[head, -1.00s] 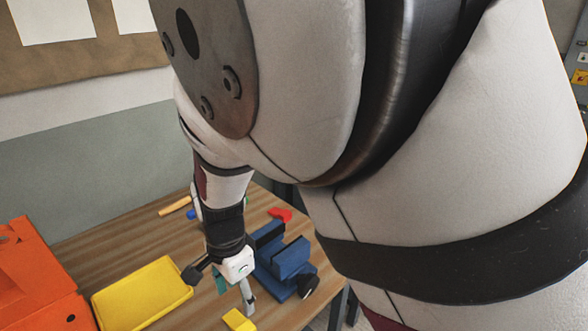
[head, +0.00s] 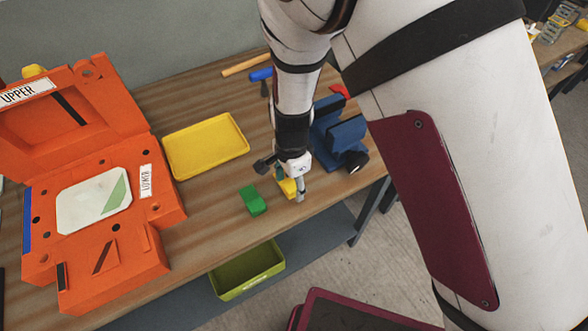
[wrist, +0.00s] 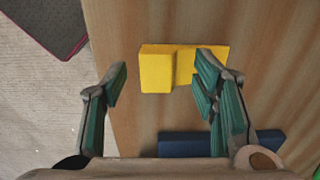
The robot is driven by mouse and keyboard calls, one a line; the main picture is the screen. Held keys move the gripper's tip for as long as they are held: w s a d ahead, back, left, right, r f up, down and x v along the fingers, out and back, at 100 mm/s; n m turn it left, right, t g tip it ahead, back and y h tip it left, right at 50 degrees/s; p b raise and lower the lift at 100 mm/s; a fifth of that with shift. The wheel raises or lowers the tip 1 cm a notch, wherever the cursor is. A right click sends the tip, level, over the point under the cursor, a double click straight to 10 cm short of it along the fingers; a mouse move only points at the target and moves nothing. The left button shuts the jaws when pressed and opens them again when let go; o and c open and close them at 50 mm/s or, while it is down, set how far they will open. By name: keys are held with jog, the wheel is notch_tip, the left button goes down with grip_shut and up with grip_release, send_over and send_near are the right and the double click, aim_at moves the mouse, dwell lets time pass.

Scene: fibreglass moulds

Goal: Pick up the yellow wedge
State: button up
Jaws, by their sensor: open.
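The yellow wedge (head: 289,188) lies on the wooden table near its front edge, partly hidden by my gripper (head: 289,186) in the head view. In the wrist view the wedge (wrist: 160,68) shows as a yellow block with a stepped outline. My gripper (wrist: 162,76) is open, with its teal-padded fingers apart. The left finger is clear of the wedge, with a gap between them. The right finger overlaps the wedge's right part in the picture. I cannot tell whether it touches or is only above it.
A green block (head: 252,200) lies just left of the wedge, and a blue vise (head: 340,138) stands close behind right. A yellow tray (head: 207,146) and an orange mould (head: 150,232) are further left. A lime bin (head: 249,270) sits below the table.

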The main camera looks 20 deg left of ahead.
grip_shut()
jog(key=shift+s, duration=0.1)
dwell(0.3)
jog(key=shift+r, duration=0.1)
